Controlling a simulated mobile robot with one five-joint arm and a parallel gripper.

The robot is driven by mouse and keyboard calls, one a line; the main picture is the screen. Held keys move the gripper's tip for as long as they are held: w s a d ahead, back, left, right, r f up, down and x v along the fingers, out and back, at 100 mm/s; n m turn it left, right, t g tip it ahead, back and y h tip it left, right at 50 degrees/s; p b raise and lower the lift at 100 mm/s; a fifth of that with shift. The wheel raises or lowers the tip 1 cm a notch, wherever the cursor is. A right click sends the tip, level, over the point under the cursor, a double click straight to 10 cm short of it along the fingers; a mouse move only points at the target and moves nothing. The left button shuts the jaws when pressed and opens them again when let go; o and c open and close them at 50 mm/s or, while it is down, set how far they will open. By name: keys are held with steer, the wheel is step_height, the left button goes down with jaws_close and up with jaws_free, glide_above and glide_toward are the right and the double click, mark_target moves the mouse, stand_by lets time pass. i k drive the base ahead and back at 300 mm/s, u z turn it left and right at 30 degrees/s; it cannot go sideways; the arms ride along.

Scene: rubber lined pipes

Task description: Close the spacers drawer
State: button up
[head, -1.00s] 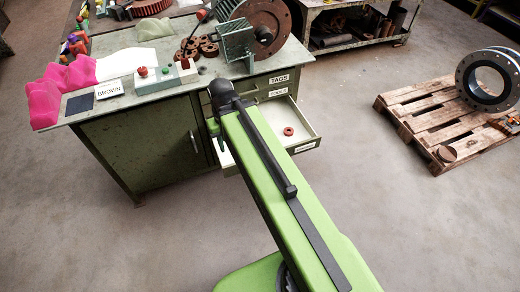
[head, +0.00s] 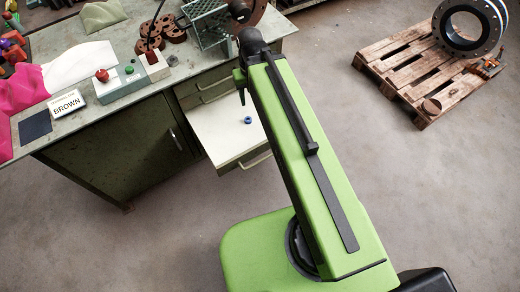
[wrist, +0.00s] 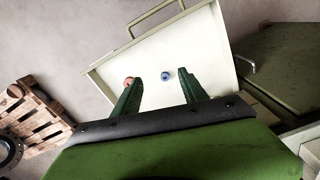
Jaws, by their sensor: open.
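The open drawer (head: 222,137), pale inside, sticks out from the green workbench below two closed drawers. I cannot read its label now. Its handle (head: 255,160) is on its front edge. In the wrist view the drawer (wrist: 205,40) holds a blue ring (wrist: 166,75) and a red ring (wrist: 128,81); the blue ring (head: 248,120) also shows in the head view, where my arm hides the drawer's right part. My gripper (wrist: 159,76) is open and empty, its green fingers over the drawer. I cannot tell their height or any contact.
The workbench top (head: 65,127) carries a button box (head: 120,82), a BROWN sign (head: 68,103) and brown round parts. A wooden pallet (head: 425,75) with a large flanged pipe ring (head: 440,32) lies to the right.

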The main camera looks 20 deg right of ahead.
mark_target(219, 126)
steer(key=z, duration=0.6)
steer(key=k, duration=1.7)
steer(key=u, duration=1.1)
steer(key=i, duration=1)
steer(key=u, duration=0.1)
